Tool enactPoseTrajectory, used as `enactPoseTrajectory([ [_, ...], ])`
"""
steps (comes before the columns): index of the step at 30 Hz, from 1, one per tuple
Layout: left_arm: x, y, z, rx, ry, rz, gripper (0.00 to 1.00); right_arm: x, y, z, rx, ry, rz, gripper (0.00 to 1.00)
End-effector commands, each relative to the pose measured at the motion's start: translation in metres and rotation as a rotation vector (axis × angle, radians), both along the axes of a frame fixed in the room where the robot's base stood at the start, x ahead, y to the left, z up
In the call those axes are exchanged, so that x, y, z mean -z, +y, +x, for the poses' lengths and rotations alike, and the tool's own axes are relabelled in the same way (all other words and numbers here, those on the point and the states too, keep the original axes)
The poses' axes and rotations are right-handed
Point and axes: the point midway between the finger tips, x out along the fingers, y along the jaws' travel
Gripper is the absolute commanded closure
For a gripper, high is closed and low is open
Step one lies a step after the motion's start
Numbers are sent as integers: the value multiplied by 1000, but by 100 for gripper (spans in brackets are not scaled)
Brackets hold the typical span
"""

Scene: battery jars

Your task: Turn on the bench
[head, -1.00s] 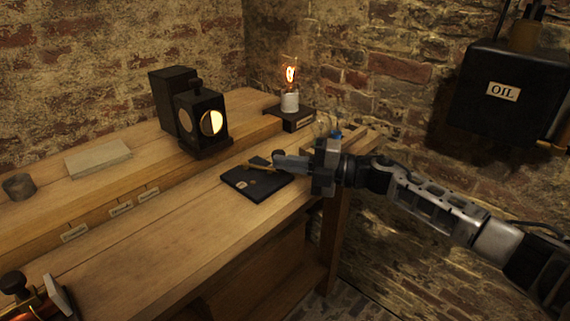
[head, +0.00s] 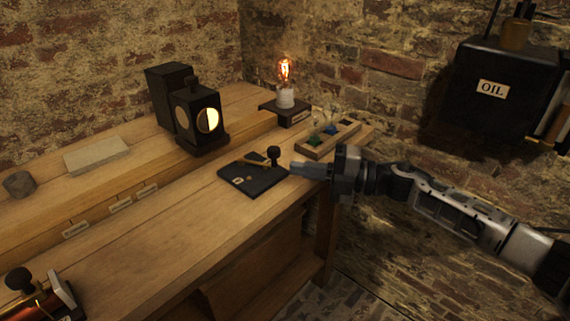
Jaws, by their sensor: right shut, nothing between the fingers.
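The wooden bench (head: 150,235) runs along the brick wall. On it lies a dark switch plate (head: 253,183) with a brass lever (head: 255,161) and a black knob (head: 273,153) at the lever's right end. A bulb (head: 285,72) in a white socket glows on a dark base at the back. The lantern box (head: 190,112) shows a lit round lens. My right gripper (head: 293,168) is shut and empty, just right of the switch plate and apart from the knob. My left gripper is not in view.
A wooden tray (head: 318,146) with small coloured pieces sits behind my right gripper. A pale slab (head: 96,156) and a small dark cup (head: 18,184) are on the raised shelf. A copper coil device (head: 40,301) stands front left. A black oil tank (head: 500,95) hangs at right.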

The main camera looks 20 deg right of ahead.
Motion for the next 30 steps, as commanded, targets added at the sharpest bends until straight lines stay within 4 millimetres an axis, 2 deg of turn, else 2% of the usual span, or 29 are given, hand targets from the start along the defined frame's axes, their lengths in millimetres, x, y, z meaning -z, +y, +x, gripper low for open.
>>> enactPoseTrajectory([
  [3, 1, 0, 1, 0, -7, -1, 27, 2, -20, -9, 0, 1, -2, 100],
  [10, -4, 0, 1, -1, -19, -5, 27, 1, -38, -16, -2, 1, 1, 100],
  [26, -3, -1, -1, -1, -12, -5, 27, 0, -39, -17, -4, 0, 2, 100],
  [28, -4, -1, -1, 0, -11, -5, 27, 2, -36, -18, 1, 9, 16, 100],
  [30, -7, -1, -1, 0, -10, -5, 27, 8, -24, -20, 24, 42, 69, 100],
])
